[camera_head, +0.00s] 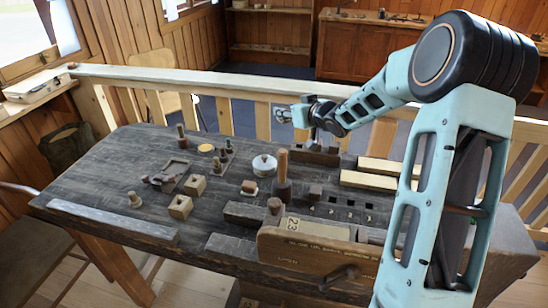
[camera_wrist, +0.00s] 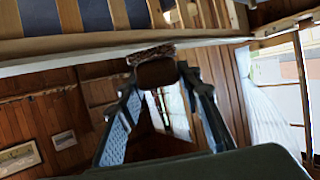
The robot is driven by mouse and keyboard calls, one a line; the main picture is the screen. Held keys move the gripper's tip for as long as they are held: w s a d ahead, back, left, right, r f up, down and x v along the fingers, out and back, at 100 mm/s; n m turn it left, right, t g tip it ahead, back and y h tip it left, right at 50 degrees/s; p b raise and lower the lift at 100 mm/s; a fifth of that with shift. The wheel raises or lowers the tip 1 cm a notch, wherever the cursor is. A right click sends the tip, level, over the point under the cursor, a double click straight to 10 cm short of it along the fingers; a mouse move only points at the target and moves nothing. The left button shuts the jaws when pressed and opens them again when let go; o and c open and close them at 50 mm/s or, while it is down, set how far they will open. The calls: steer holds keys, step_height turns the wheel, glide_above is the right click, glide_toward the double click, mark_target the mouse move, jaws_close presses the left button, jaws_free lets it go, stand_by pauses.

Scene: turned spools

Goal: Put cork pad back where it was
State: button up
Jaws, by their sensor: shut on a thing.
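My gripper (camera_wrist: 157,88) is shut on a dark brown piece with a speckled face, which I take to be the cork pad (camera_wrist: 152,54). The pad sits between the fingertips in the wrist view, clear of any surface. In the head view my gripper (camera_head: 287,114) is up above the far edge of the dark table (camera_head: 100,180), in front of the pale railing. The pad is too small to make out clearly there. A flat yellow disc (camera_head: 206,148) lies on the table at the back left of centre.
A lidded white pot (camera_head: 264,165) and an upright wooden tool (camera_head: 282,180) stand mid-table. Wooden blocks (camera_head: 180,207) and small spools stand to the left. The left front of the tabletop has bare room.

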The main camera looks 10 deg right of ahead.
steer(key=w+d+f+b, duration=0.3)
steer(key=w+d+f, duration=0.1)
steer(key=d+f, duration=0.5)
steer(key=shift+n+y, duration=0.3)
steer(key=w+a+f+b, duration=0.1)
steer(key=w+a+f, duration=0.1)
steer(key=a, duration=0.1)
steer(key=w+a+f+b, duration=0.1)
steer(key=w+a+f, duration=0.1)
steer(key=a+f, duration=0.1)
steer(key=w+a+f+b, duration=0.2)
steer(key=a+f, duration=0.1)
steer(key=a, duration=0.1)
steer(key=shift+w+a, duration=0.3)
steer(key=shift+a, duration=0.05)
steer(key=shift+a+f, duration=0.15)
steer(key=shift+f, duration=0.05)
steer(key=f, duration=0.3)
steer(key=shift+w+a+f+b, duration=0.15)
steer(key=shift+w+f+b, duration=0.05)
steer(key=shift+f+b, duration=0.15)
steer(key=shift+r, duration=0.1)
